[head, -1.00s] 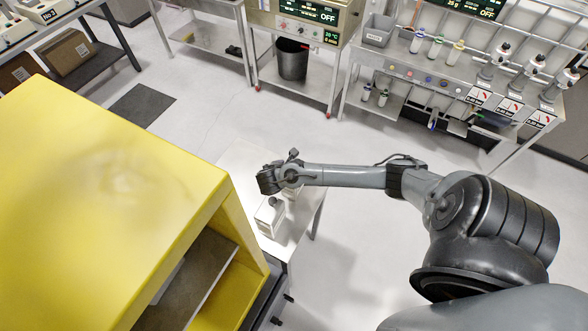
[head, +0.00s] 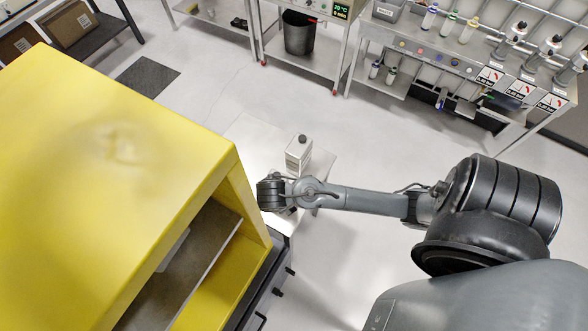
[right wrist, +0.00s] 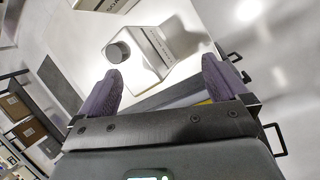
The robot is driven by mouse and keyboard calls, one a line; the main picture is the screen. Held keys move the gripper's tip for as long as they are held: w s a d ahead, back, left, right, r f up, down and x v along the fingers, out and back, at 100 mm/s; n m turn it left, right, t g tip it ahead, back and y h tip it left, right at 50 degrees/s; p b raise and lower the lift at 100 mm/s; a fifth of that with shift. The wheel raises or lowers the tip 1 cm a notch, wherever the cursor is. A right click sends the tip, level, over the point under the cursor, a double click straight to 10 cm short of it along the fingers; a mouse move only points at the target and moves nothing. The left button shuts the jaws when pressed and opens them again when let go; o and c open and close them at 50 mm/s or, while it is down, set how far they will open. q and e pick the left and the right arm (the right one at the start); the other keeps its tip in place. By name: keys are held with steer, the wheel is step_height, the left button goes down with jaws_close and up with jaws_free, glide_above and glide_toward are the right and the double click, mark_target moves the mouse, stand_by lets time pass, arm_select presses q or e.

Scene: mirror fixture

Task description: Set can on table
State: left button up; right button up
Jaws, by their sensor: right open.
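A pale, boxy can (head: 298,157) with a dark cap stands on the white table (head: 245,130) in the head view, just behind my right arm. In the right wrist view, a pale can (right wrist: 150,74) with a black round cap lies between and beyond my right fingertips. I cannot tell whether it is the same can. In the head view my right gripper end (head: 269,194) is over the table's near part, fingers hidden. My left gripper is out of view.
A large yellow housing (head: 110,150) with an open front and inner shelf (head: 195,262) fills the left, close to my right gripper. Steel benches with bottles (head: 450,25) stand at the back. The floor between is clear. Another pale labelled object (right wrist: 100,4) shows at the wrist view's top edge.

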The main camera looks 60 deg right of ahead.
steer(key=s+a+r+m+t+y, duration=0.2)
steer(key=s+a+r+m+y, duration=0.2)
steer(key=m, duration=0.7)
steer(key=s+a+r, duration=0.2)
steer(key=s, duration=0.2)
steer(key=shift+a+r, duration=0.1)
